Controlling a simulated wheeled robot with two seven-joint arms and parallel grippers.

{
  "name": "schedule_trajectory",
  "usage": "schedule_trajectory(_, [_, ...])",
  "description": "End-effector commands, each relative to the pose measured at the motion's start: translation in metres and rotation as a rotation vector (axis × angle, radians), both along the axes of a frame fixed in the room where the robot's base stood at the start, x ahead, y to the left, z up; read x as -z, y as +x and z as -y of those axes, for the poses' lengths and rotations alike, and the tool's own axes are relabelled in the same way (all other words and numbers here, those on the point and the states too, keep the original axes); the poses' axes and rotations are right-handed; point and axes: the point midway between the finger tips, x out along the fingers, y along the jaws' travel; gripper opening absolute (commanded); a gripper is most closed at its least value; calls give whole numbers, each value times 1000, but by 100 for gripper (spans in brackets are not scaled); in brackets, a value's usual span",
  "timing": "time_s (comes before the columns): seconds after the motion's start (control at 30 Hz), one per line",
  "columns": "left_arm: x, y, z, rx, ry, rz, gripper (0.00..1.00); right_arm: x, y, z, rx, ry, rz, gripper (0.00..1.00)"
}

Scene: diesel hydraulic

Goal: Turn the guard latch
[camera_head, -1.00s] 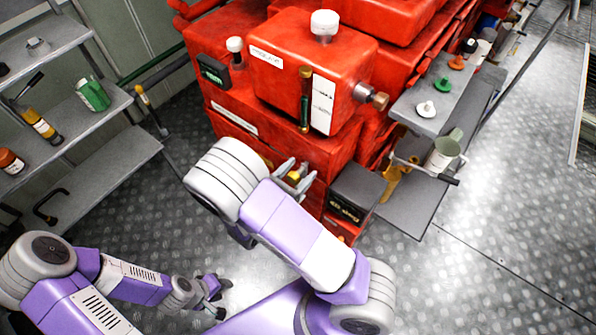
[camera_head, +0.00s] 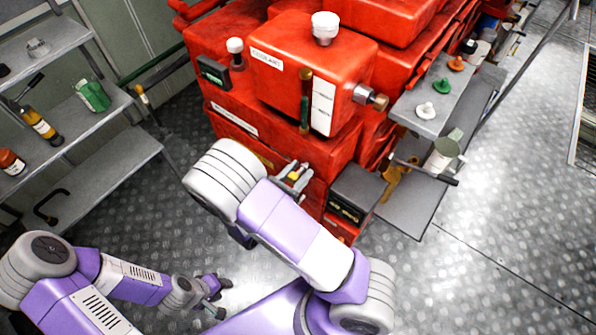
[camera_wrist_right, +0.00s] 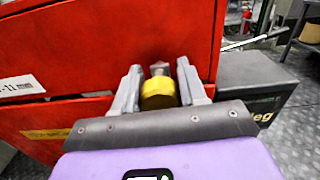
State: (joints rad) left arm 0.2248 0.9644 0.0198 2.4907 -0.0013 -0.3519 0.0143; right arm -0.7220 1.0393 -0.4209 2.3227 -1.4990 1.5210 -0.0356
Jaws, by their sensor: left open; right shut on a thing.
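The guard latch shows as a yellow knob (camera_wrist_right: 158,94) with a darker end on the front face of the red machine (camera_head: 262,150). It is also partly seen in the head view (camera_head: 293,176), where my right arm hides much of it. My right gripper (camera_wrist_right: 159,88) has one grey finger on each side of the knob and is shut on it. It also shows in the head view (camera_head: 291,180). My left gripper (camera_head: 217,297) is open and empty, low over the floor at the lower left, well away from the machine.
A dark box (camera_head: 354,193) stands just right of my right gripper. A grey side shelf (camera_head: 433,105) holds several small funnel-shaped pieces, with a mug (camera_head: 442,155) below. Shelves (camera_head: 100,120) with bottles stand at the left. The floor at right is clear.

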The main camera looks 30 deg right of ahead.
Motion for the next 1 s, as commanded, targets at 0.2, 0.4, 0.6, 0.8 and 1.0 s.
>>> schedule_trajectory(0.2, [-12, 0, 0, 0, 0, 0, 43, -2, 0, 0, 0, -30, -72, 11])
schedule_trajectory(0.4, [-31, 0, 0, 0, 0, 0, 43, -4, 1, 0, 0, -89, -215, 11])
schedule_trajectory(0.6, [-50, 0, 0, 0, 0, 0, 43, -4, 1, -1, 0, -164, -390, 11])
schedule_trajectory(0.8, [-66, 0, 0, 0, 0, 0, 43, -3, 2, -1, -1, -237, -564, 11])
schedule_trajectory(1.0, [-80, 0, 0, 0, 0, 0, 43, -2, 3, -1, 0, -309, -739, 11])
